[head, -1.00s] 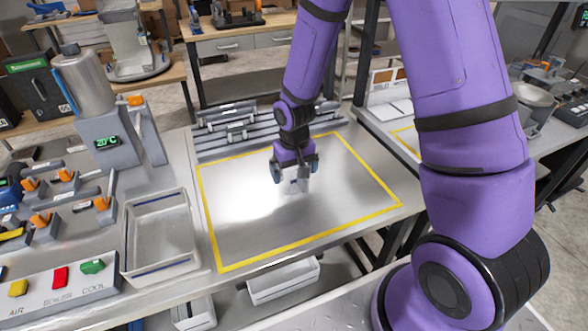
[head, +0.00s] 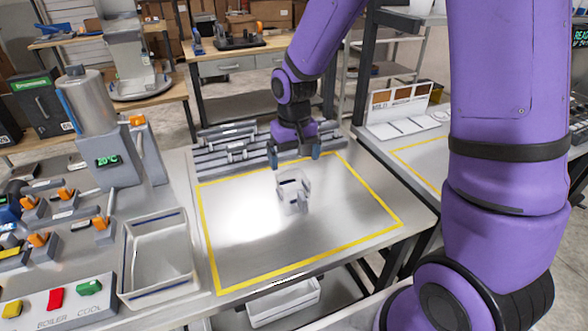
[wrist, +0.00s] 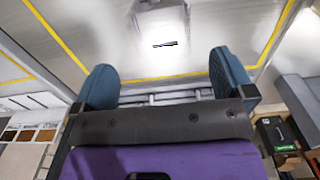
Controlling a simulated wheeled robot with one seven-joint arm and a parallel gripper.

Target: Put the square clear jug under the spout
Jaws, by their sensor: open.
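The square clear jug (head: 293,193) stands upright on the steel worktop, inside the yellow outline. In the wrist view the jug (wrist: 161,22) shows at the top, beyond the fingertips. My gripper (head: 296,157) is open and empty, above and a little behind the jug, apart from it. In the wrist view my gripper's two blue-grey fingers (wrist: 160,80) are spread wide with nothing between them. A dispenser with a metal tank and a 20°C display (head: 107,161) stands at the left. I cannot make out a spout for certain.
A grey tray (head: 128,262) sits left of the outlined area (head: 345,238). Valves with orange handles (head: 40,240) and a button panel (head: 55,300) are further left. Metal rails (head: 225,148) line the back. The outlined surface around the jug is otherwise clear.

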